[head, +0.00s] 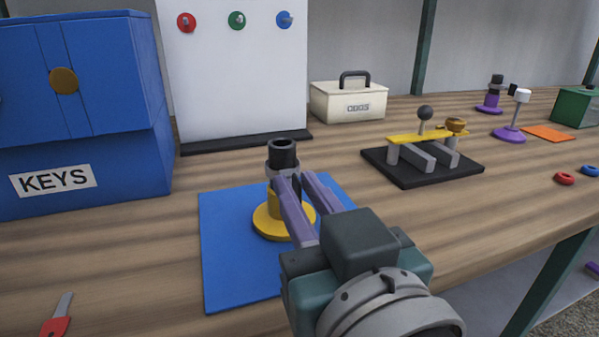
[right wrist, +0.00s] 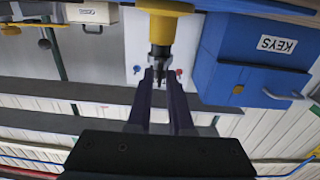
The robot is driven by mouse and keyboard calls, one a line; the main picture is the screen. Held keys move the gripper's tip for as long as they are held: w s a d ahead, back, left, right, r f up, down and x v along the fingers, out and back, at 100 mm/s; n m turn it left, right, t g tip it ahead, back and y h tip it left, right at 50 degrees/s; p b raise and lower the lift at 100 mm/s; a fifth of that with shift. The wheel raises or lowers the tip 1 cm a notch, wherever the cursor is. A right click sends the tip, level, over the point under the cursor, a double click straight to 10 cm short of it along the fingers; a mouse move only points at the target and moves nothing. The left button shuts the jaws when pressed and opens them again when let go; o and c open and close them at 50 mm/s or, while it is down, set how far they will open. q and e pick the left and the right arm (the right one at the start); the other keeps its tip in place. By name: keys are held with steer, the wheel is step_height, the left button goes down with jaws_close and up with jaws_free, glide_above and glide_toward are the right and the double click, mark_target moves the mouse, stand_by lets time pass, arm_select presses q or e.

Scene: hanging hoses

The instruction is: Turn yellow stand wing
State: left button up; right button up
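The yellow stand (head: 268,221) has a round base, a short column, a grey collar and a black tube (head: 283,151) on top. It stands upright on the blue mat (head: 228,262) in the head view. My right gripper (head: 290,180) reaches it from the lower right. Its two purple fingers are apart, with their tips at the collar. In the right wrist view the picture is upside down; the yellow stand (right wrist: 165,8) hangs from the top and the collar and tube lie between the fingertips (right wrist: 160,72). Any wing is hidden or too small to make out; contact cannot be told. My left gripper is out of view.
A blue KEYS cabinet (head: 85,150) stands at the left, a white panel (head: 235,80) behind. A black-based rack with a yellow bar (head: 415,138) stands to the right. A red-handled tool (head: 55,326) lies front left. Bare wood lies right of the mat.

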jaws_close()
stand_by(0.4)
